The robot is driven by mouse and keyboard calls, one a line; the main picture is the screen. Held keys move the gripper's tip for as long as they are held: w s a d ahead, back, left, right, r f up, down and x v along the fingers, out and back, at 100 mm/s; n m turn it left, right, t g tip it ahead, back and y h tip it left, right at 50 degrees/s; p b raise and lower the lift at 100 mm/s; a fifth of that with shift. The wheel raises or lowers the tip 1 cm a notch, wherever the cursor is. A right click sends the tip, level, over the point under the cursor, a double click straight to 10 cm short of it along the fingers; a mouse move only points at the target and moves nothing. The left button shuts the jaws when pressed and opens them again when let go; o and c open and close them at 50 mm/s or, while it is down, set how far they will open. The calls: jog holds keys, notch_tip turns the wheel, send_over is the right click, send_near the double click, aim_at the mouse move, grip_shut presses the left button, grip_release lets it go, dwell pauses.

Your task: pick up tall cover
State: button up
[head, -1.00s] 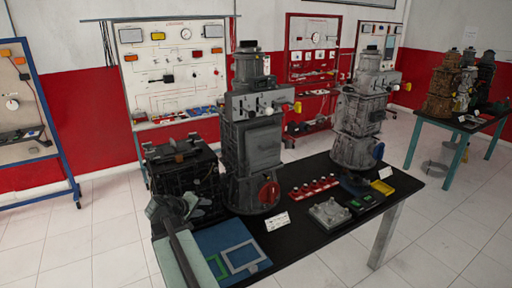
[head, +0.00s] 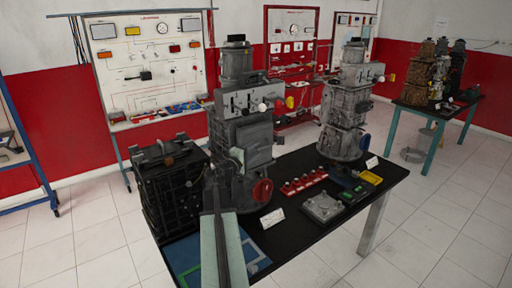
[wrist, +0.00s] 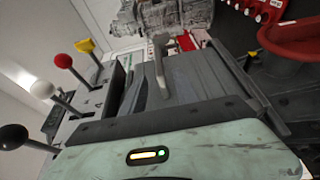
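The tall cover looks to be the grey boxy panel (head: 258,143) on the front of the tall grey engine unit (head: 237,66) at mid-table in the head view; I cannot be sure. In the wrist view a large grey ridged face (wrist: 200,92), likely this cover, fills the middle, close to my gripper. My gripper (head: 237,157) is in front of the unit's left side, at the cover's left edge. A pale bar (wrist: 160,68) stands against the grey face in the wrist view. I cannot tell whether it is a finger or a handle, or whether the gripper touches the cover.
Levers with coloured knobs (wrist: 63,61) lie close at the left in the wrist view. A black engine block (head: 170,188) stands left of the unit, and another grey engine (head: 345,115) stands to the right.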

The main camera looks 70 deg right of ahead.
aim_at(261, 145)
jog(key=d, duration=0.3)
jog(key=s+d, duration=0.1)
jog(key=d, duration=0.1)
jog(key=shift+f, duration=0.1)
grip_shut()
dwell(1.2)
